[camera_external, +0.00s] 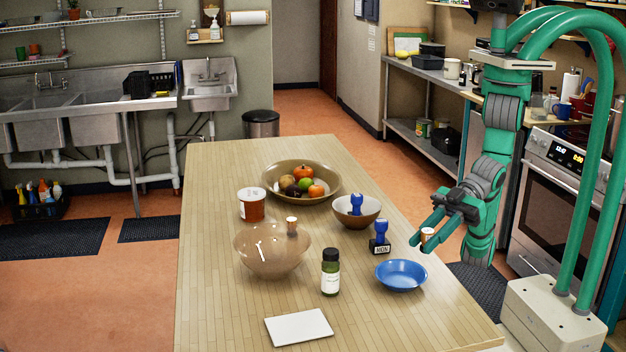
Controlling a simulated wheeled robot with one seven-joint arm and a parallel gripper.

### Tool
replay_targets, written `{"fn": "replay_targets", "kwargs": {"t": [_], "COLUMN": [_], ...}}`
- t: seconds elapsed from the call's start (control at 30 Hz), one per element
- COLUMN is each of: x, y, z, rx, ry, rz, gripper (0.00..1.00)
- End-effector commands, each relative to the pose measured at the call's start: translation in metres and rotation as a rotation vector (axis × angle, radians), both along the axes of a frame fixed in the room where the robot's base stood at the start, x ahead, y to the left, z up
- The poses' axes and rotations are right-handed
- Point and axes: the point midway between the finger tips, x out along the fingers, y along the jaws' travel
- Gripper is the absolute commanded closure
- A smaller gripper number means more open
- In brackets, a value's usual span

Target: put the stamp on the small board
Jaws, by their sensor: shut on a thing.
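A stamp (380,244) with a blue handle and a dark base marked "MON" stands upright on the wooden table, left of my gripper. A second blue-handled stamp (356,204) stands in a brown bowl (343,221). A small white board (299,327) lies flat and bare near the table's front edge. My gripper (425,236) is shut on a small pale and orange-brown cylinder (428,234), above the table's right edge. The fingers partly hide the cylinder. My gripper is apart from both stamps.
A blue bowl (401,275) sits below my gripper. A green bottle (330,272), a clear brown bowl (272,258) with a small cylinder (292,226) by its rim, a white-and-orange tub (252,205) and a fruit bowl (267,181) occupy the table. The front left is clear.

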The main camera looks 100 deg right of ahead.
Motion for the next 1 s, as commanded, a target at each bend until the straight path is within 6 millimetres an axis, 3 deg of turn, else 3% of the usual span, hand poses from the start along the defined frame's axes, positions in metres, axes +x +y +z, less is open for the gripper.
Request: {"fn": "replay_targets", "kwargs": {"t": [0.2,0.4,0.7,0.87,1.0], "x": [0.079,0.128,0.153,0.170,0.195], "y": [-0.004,-0.011,-0.016,-0.008,0.006], "z": [0.000,0.007,0.016,0.009,-0.004], "rx": [-0.004,-0.004,-0.005,-0.007,-0.009], "ry": [0.019,0.008,-0.020,-0.021,-0.021], "rz": [-0.312,-0.569,-0.748,-0.762,-0.761], "gripper": [0.99,0.99,0.99,0.99,0.99]}}
